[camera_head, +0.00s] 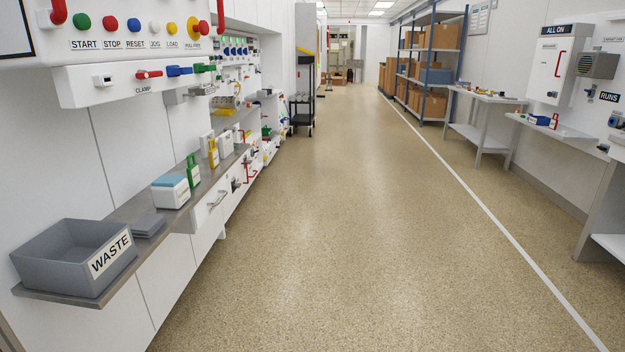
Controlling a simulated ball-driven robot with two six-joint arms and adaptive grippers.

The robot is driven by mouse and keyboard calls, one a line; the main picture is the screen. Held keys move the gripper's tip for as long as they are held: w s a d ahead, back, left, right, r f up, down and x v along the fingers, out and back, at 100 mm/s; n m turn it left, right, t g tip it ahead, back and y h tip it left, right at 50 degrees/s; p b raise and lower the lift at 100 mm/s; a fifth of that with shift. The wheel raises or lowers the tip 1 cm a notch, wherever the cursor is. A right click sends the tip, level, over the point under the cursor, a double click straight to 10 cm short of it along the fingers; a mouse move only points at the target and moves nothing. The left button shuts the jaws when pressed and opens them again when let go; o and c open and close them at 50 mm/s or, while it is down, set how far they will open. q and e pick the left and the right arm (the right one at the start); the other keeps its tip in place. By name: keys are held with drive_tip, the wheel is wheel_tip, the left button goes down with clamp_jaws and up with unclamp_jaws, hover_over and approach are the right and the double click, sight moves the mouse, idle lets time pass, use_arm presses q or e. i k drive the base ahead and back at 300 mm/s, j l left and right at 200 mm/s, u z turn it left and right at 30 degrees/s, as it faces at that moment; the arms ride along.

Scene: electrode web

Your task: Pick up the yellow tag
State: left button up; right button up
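A small yellow upright piece (213,153) stands on the grey shelf along the left wall, beyond a green upright piece (193,171). It may be the yellow tag, but it is too small to tell for sure. Other small yellow parts (222,112) show farther along the left machine, and I cannot tell what they are. Neither of my grippers is in view, and nothing is seen being held.
The grey shelf (146,205) juts from the left machine and bears a grey WASTE bin (45,262), a white box with a blue top (171,190) and white containers. Benches (482,97) and a rack (428,72) line the right. The speckled floor (330,220) between is clear.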

sight(213, 152)
drive_tip(key=i+u, duration=0.15)
drive_tip(key=i, duration=0.4)
drive_tip(key=i+l+u, duration=0.15)
drive_tip(key=i, duration=0.4)
drive_tip(key=i+l+u, duration=0.15)
drive_tip(key=i, duration=0.35)
